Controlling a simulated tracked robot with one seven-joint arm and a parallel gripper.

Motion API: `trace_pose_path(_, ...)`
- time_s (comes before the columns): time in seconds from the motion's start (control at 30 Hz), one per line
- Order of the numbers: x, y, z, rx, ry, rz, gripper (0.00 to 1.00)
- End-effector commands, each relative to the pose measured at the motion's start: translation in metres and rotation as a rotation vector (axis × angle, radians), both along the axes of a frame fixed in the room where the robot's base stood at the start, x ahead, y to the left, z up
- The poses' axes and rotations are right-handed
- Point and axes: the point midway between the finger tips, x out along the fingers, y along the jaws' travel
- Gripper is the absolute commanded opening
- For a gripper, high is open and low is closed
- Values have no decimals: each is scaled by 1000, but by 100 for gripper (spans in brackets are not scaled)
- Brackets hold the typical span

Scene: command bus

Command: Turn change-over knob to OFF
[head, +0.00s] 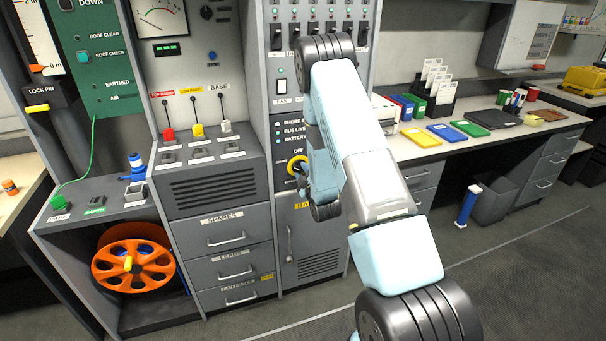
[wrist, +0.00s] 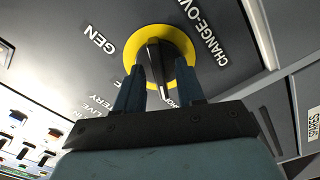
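The change-over knob is a black bar handle (wrist: 154,56) on a round yellow plate (wrist: 181,46) on a grey panel. The yellow plate also shows in the head view (head: 292,163), partly hidden by my gripper, with the word OFF just above it. My gripper (wrist: 161,88) is in front of the knob in the wrist view. Its two dark blue fingers stand apart, one on each side of the black handle, with gaps visible. In the wrist view GEN is left of the plate and CHANGE-OVER right of it.
Indicator lights and a FAN switch (head: 282,86) are above the knob. Drawers (head: 233,240) and levers (head: 197,129) are on the left. An orange cable reel (head: 133,265) stands lower left. A desk (head: 530,135) with folders is on the right. The floor in front is clear.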

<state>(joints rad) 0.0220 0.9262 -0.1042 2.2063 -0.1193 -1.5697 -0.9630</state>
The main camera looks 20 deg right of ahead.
Motion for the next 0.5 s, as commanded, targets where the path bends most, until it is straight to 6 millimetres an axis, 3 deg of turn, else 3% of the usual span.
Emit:
trace_pose_path(0.2,0,0,0,0,0,0,38)
trace_pose_path(0.5,0,0,0,0,0,0,10)
